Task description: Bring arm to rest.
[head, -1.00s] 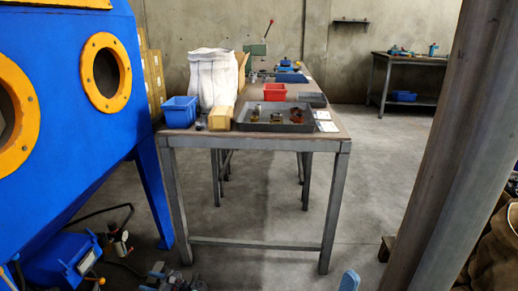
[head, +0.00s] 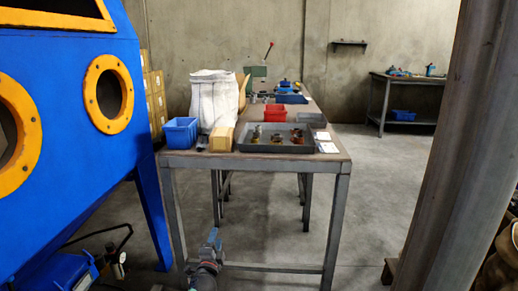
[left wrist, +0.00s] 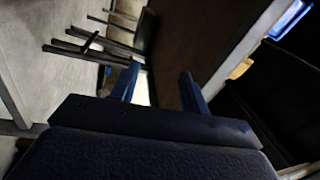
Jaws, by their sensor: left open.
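My left gripper (head: 214,240) shows at the bottom of the head view, low in front of the table's near side and below the tabletop. In the left wrist view its two blue fingers (left wrist: 159,88) stand apart, with nothing between them. The gripper is open and empty. The table's dark surface fills the area beyond the right finger in the wrist view. My right gripper is not in view.
A steel table (head: 343,205) carries a grey tray (head: 246,146) of small parts, a blue bin (head: 180,132), a red bin (head: 274,114) and a white sack (head: 213,100). A blue cabinet (head: 70,120) stands left, a pillar (head: 445,170) right. Floor right of the table is clear.

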